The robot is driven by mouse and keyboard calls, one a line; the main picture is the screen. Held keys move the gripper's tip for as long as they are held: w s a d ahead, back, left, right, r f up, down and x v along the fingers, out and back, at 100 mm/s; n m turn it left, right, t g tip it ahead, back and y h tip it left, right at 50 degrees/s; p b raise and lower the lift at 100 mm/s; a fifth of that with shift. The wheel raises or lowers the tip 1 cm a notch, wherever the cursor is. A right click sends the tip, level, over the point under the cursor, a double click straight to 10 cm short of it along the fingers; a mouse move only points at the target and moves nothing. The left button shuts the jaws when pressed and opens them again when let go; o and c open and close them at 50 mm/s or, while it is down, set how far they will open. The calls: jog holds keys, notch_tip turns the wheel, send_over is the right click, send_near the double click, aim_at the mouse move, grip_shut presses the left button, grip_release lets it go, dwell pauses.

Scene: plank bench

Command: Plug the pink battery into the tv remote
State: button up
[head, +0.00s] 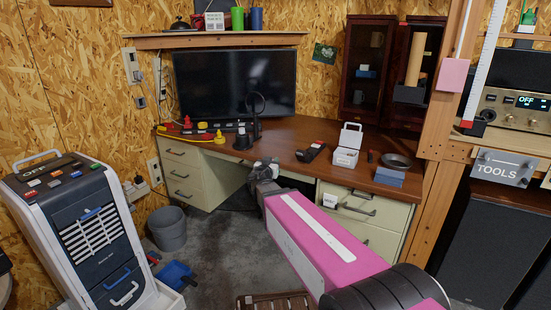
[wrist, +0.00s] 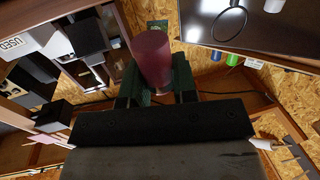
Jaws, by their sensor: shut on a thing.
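My gripper (head: 266,166) is in front of the desk's front edge, small and partly hidden by my pink arm. In the wrist view my gripper (wrist: 157,82) has its two dark green fingers on either side of a dull pink cylinder, the pink battery (wrist: 152,57). The battery stands out past the fingertips, and its lower end is hidden between them. A dark, long thing with a red and white end (head: 311,152) lies on the desk to the right of my gripper. It looks like the tv remote, but it is too small to be sure.
The brown desk (head: 285,160) holds a black ring stand (head: 256,118), a white open box (head: 347,145), a blue block (head: 389,177) and a dark ring (head: 396,160). A power strip with red and yellow plugs (head: 200,130) lies at the left. A monitor (head: 235,82) stands behind.

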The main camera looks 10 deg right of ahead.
jog(key=shift+s+d+r, duration=0.1)
jog(key=shift+s+r, duration=0.05)
jog(key=shift+s, duration=0.2)
jog(key=w+d+r+n+t+y, duration=0.1)
jog(key=w+d+r+n+y, duration=0.25)
jog(key=r, duration=0.75)
jog(key=w+d+r+n+t+y, duration=0.1)
jog(key=w+d+r+n+y, duration=0.25)
jog(key=r, duration=0.85)
jog(key=s+a+f+m+h, duration=0.2)
jog(key=f, duration=0.5)
jog(key=s+a+f+m+g+h, duration=0.1)
jog(key=s+a+f+m+h, duration=0.1)
jog(key=f, duration=0.6)
jog(key=s+a+f+m+g+h, duration=0.1)
jog(key=s+a+f+m+h, duration=0.2)
jog(key=f, duration=0.5)
jog(key=shift+s+a, duration=0.1)
jog(key=shift+s, duration=0.05)
jog(key=shift+s+a+f, duration=0.15)
jog(key=shift+s+a, duration=0.2)
